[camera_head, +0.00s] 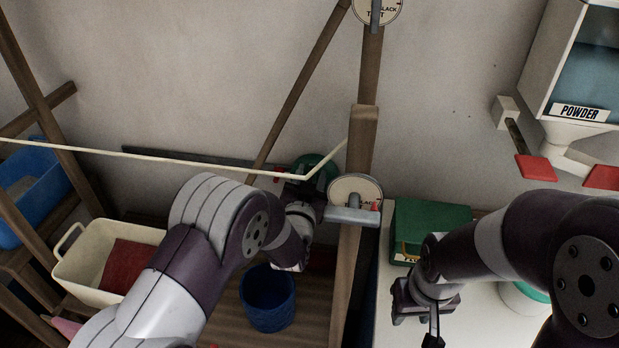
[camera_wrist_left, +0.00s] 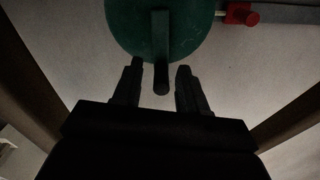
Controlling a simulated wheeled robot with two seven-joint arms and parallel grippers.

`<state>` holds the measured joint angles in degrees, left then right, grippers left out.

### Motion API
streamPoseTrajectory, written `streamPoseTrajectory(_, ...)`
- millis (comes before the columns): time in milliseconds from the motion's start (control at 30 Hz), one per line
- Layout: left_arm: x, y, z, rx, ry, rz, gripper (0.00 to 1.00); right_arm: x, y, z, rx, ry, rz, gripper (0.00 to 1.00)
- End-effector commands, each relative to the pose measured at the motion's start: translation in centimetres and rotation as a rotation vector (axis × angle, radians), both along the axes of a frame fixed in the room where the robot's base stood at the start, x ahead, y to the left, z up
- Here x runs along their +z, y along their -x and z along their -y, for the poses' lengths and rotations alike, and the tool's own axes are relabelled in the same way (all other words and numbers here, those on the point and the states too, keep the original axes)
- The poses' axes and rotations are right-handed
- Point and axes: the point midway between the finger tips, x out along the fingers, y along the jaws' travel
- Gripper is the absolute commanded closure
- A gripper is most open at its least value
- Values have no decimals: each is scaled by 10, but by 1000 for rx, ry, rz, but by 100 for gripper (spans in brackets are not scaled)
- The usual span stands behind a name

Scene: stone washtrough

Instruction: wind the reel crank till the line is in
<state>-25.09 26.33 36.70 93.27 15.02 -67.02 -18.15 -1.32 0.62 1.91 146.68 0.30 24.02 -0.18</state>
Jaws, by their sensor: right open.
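The green reel (camera_head: 322,163) sits behind my left gripper in the head view, mostly hidden by it. In the left wrist view the reel (camera_wrist_left: 190,28) is a dark green disc with a crank arm (camera_wrist_left: 160,35) ending in a dark handle (camera_wrist_left: 161,80). My left gripper (camera_wrist_left: 157,82) is open, its fingers on either side of the handle with a gap at both sides. The pale line (camera_head: 150,156) runs from the left edge to near the reel, then bends up toward the post. My right gripper (camera_head: 428,318) is open and empty over the white surface at lower right.
A wooden post (camera_head: 363,120) carries a dial (camera_head: 377,10) with partly hidden lettering. A round plate (camera_head: 352,186) sits lower on it. A green box (camera_head: 428,222) is near my right arm. A blue basket (camera_head: 267,305), cream tub (camera_head: 85,270) and powder shelf (camera_head: 540,75) stand around.

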Motion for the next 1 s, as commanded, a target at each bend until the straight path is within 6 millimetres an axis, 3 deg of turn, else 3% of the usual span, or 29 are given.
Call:
streamPoseTrajectory(267,-1,8,-1,-1,1,-1,58,-1,0,0,0,0,0,58)
streamPoseTrajectory(700,-1,111,-21,-3,0,-2,58,-8,0,0,0,0,0,58)
streamPoseTrajectory(1000,0,125,-25,0,0,0,58,-8,0,0,0,0,0,58)
